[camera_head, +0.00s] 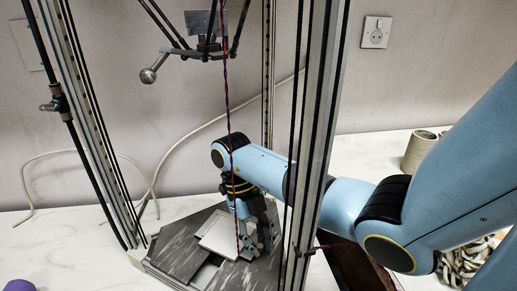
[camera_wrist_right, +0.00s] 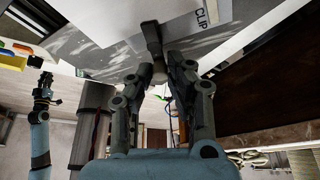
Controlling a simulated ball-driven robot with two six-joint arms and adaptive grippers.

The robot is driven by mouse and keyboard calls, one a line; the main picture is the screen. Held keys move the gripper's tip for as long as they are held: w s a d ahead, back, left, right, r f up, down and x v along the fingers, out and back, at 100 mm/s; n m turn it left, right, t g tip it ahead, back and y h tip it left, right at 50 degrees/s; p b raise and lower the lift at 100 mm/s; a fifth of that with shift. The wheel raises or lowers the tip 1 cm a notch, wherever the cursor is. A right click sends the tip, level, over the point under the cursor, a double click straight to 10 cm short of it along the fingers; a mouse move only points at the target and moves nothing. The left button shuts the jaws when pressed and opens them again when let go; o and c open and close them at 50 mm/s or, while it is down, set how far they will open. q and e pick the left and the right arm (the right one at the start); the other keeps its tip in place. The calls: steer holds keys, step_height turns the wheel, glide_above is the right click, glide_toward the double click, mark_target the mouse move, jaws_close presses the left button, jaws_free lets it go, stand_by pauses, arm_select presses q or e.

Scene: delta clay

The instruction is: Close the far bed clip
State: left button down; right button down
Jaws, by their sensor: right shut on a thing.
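The light square bed plate (camera_head: 222,233) lies on the dark base of the tall-framed machine in the head view. My right gripper (camera_head: 255,243) reaches down at the plate's right side. My right gripper (camera_wrist_right: 160,75) is shut on this clip. My left gripper (camera_wrist_right: 43,88) shows small at the left of the wrist view; its jaw state is unclear.
The machine's metal upright (camera_head: 320,130) stands close in front of my right arm. A ball-ended carriage (camera_head: 148,75) hangs above the bed, and a thin red-blue cord (camera_head: 226,90) runs down past it. Pale cups (camera_head: 418,150) stand behind at right.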

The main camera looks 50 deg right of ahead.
steer(key=c, duration=1.3)
jaws_free()
steer(key=shift+o, duration=0.2)
